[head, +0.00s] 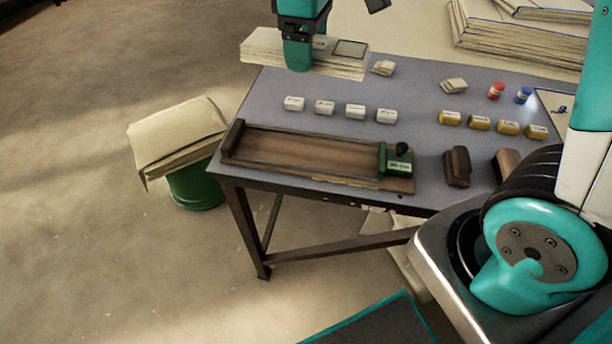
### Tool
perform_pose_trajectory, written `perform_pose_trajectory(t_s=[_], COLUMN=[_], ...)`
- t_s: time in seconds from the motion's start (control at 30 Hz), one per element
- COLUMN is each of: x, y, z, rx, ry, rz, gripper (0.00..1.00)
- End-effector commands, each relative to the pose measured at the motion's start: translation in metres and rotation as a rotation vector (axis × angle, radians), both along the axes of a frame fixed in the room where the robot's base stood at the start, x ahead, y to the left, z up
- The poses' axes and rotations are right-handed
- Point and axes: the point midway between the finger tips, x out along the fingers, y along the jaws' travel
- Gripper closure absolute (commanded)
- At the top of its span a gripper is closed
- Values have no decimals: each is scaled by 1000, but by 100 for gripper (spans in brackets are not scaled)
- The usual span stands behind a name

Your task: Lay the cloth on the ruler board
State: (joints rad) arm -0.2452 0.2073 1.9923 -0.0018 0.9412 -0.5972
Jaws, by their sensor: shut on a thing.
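The ruler board (300,153) is a long brown wooden board with a dark rail frame, a dark end block at left and a green block with a black knob at right. It lies along the table's near left edge, and its surface is bare. My gripper (298,64) is at the top of the view, beyond the board, pointing down at a stack of pale cloth (262,46) by the table's far left corner. It is shut on the cloth. The jaws cover the grasped part, so I cannot tell how much of the stack they hold.
The grey table (270,92) carries white blocks (355,111), yellow blocks (479,123), dark brown blocks (457,167), small folded pads (453,85), and red (496,90) and blue (524,95) jars. A pale stack (178,130) sits on a green drum (196,187) at left.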

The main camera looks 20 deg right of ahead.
Motion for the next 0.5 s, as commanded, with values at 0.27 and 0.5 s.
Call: perform_pose_trajectory(t_s=[0.27,0.5], x=[-14,-15], y=[7,7], z=[-6,-64], rx=[0,-2], ry=[0,7], rz=[98,101], gripper=[51,51])
